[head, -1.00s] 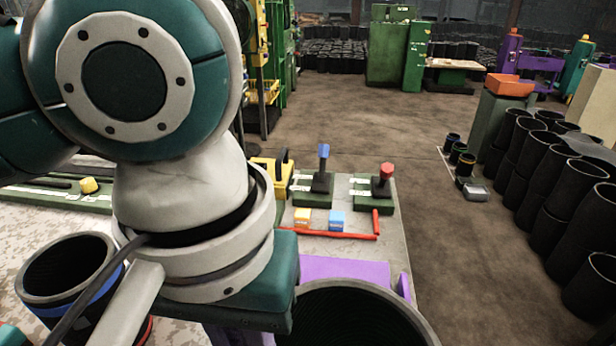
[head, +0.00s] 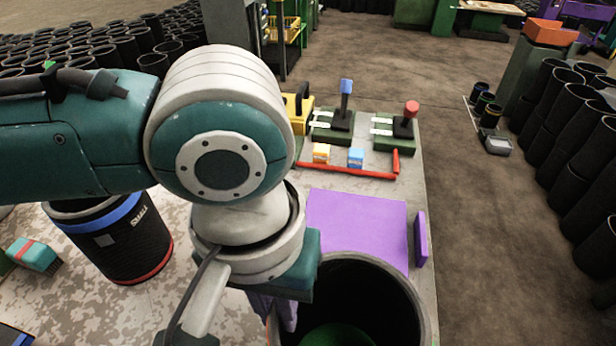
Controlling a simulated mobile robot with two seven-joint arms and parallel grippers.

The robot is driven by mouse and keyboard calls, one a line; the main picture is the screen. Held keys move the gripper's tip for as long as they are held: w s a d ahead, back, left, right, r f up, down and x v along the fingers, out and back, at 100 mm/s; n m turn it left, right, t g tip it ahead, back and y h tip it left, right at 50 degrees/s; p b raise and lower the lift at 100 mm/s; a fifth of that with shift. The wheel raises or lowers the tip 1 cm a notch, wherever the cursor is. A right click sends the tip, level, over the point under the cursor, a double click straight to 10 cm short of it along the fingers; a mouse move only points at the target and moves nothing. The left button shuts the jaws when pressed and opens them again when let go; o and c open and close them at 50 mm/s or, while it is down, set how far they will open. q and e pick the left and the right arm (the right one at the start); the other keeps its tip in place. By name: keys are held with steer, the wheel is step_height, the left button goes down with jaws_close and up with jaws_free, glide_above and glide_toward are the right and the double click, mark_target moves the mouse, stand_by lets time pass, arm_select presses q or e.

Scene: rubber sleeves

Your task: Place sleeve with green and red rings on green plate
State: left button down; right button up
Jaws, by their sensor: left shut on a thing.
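My left gripper (head: 285,310) is at the bottom centre, mostly hidden under my own wrist. It is shut on the near-left wall of a large black sleeve (head: 385,290), which stands open end up. The sleeve's outer face is mostly hidden or cut off, so I cannot tell its ring colours. A green surface (head: 343,337) shows down inside the sleeve; I cannot tell whether it is the green plate beneath. Another black sleeve (head: 130,245), marked SMALL, has a blue ring at the top and a red ring at the bottom. It stands tilted in the picture on the left.
A purple plate (head: 360,228) lies just beyond the held sleeve, with a purple upright piece (head: 421,240) at its right. Behind are a red bar (head: 345,171), small orange and blue blocks, and two levers on green bases. A teal brush (head: 35,254) lies far left.

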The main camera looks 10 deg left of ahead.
arm_select(q)
steer(key=shift+d, duration=0.1)
steer(key=c, duration=0.9)
jaws_free()
step_height(320, 180, up, 12)
steer(key=p, duration=0.2)
steer(key=s+d+f+m+t+h, duration=0.1)
steer(key=s+d+m+t+h, duration=0.1)
steer(key=s+d+h, duration=0.15)
steer(key=s+a+f+y, duration=0.1)
steer(key=s+a, duration=0.1)
steer(key=a, duration=0.3)
steer(key=s+a+f+t+y, duration=0.1)
steer(key=a+f, duration=0.1)
steer(key=a, duration=0.3)
steer(key=s+a+f+y, duration=0.1)
steer(key=s+a+y, duration=0.1)
steer(key=a, duration=0.3)
steer(key=shift+s+a+f+t, duration=0.15)
steer(key=shift+s+f+t, duration=0.1)
steer(key=shift+s+t, duration=0.05)
